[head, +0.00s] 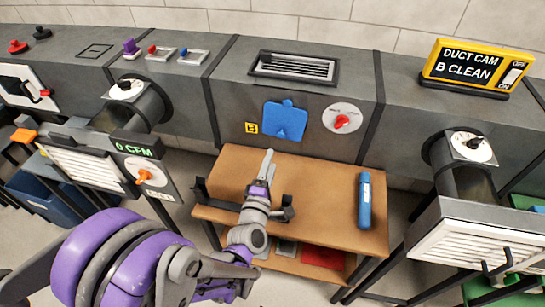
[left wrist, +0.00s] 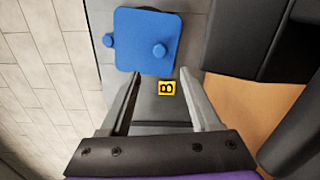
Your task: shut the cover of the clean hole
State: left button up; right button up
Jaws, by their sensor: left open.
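The blue cover (head: 285,120) is on the front of the grey duct, to the right of a yellow B label (head: 251,128). In the left wrist view the cover (left wrist: 148,42) shows two round knobs, and a thin dark edge shows behind it; I cannot tell how much of the hole it covers. The sign (head: 470,65) on the duct reads "DUCT CAM B CLEAN". My left gripper (head: 268,160) is open and empty, below and left of the cover in the head view. In the wrist view its fingers (left wrist: 160,74) point at the cover, with the B label (left wrist: 166,87) between them. My right gripper is not in view.
A wooden table (head: 320,185) stands under the cover, with a blue cylinder (head: 365,205) at its right side. A red-knobbed dial (head: 342,121) is right of the cover. Vent units stand at the left (head: 85,168) and right (head: 475,240). A slotted vent (head: 293,67) is above.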

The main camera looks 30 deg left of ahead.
pick_arm(q)
jog(key=c, duration=0.3)
jog(key=shift+s+a+r, duration=0.2)
jog(key=shift+a, duration=0.35)
jog(key=c, duration=0.5)
jog(key=shift+m+t+h, duration=0.3)
jog(key=shift+m, duration=0.2)
jog(key=a, duration=0.1)
jog(key=s+a, duration=0.1)
jog(key=a, duration=0.2)
jog(key=shift+s+f+b, duration=0.1)
jog(key=shift+s+b, duration=0.3)
grip_shut()
send_near(274, 129)
jog(key=w+a, duration=0.1)
jog(key=a, duration=0.1)
jog(key=w+a+b, duration=0.1)
jog(key=w+a, duration=0.1)
jog(key=shift+w+a, duration=0.35)
jog(key=shift+a, duration=0.05)
jog(key=shift+w+d, duration=0.15)
jog(key=shift+d, duration=0.75)
jog(key=shift+w+d+b, duration=0.2)
jog(key=shift+d+b, duration=0.1)
jog(key=shift+d, duration=0.2)
jog(key=shift+w+d+b, duration=0.25)
jog(key=shift+d, duration=0.2)
